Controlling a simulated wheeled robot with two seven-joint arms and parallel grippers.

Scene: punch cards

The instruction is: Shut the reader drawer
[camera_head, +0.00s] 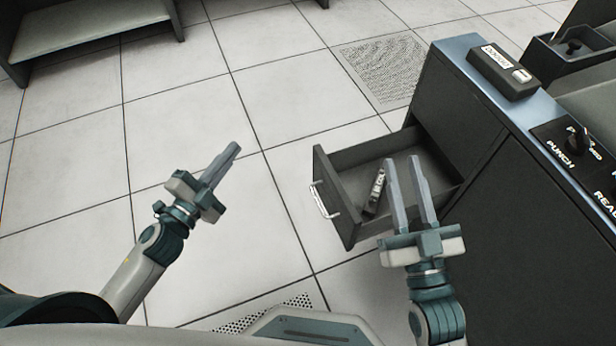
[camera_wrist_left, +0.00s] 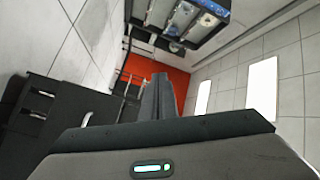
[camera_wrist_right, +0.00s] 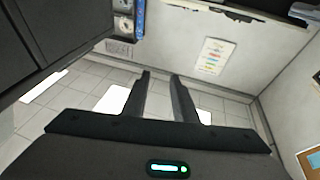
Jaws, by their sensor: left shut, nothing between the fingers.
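The reader drawer (camera_head: 335,205) is pulled out from the dark cabinet (camera_head: 500,200), with a pale handle (camera_head: 322,200) on its front. A small dark and light item (camera_head: 375,190) lies inside the drawer. My left gripper (camera_head: 232,150) is shut and empty, left of the drawer front and apart from it. Its closed fingers show in the left wrist view (camera_wrist_left: 160,85). My right gripper (camera_head: 405,162) is open and appears over the drawer in the head view, hiding part of its inside. Its parted fingers show in the right wrist view (camera_wrist_right: 162,78).
A black labelled box (camera_head: 502,72) sits on the cabinet top's edge, and a dark switch panel (camera_head: 575,150) lies farther right. Tiled floor (camera_head: 200,100) left of the drawer is clear. A bench (camera_head: 90,35) stands at the back left.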

